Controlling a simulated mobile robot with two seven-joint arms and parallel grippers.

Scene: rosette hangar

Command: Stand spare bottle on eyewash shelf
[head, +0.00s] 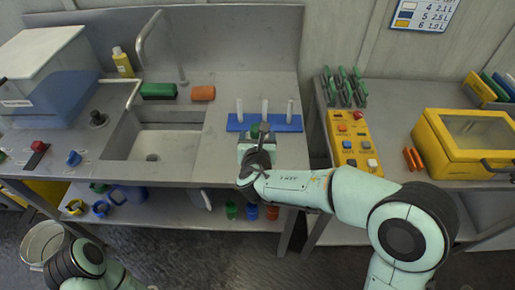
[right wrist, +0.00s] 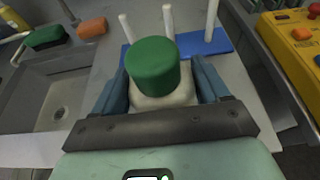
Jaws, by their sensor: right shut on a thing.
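My right gripper (head: 257,140) is over the counter to the right of the sink, just in front of a blue peg rack. In the right wrist view its two blue-grey fingers are shut on a pale bottle with a green cap (right wrist: 152,66). The cap points up past the fingers, and the lower body of the bottle is hidden by the gripper. I cannot tell whether its base touches the counter. My left arm shows only at the bottom left; its gripper is out of view. I cannot make out a shelf marked for eyewash.
The blue rack (head: 285,123) has white upright pegs close to the right gripper. The steel sink (head: 153,145) is to the left, with a green sponge (head: 159,91) and orange sponge (head: 203,93) behind. A yellow control box (head: 353,148) stands to the right. Colored items fill the lower shelf.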

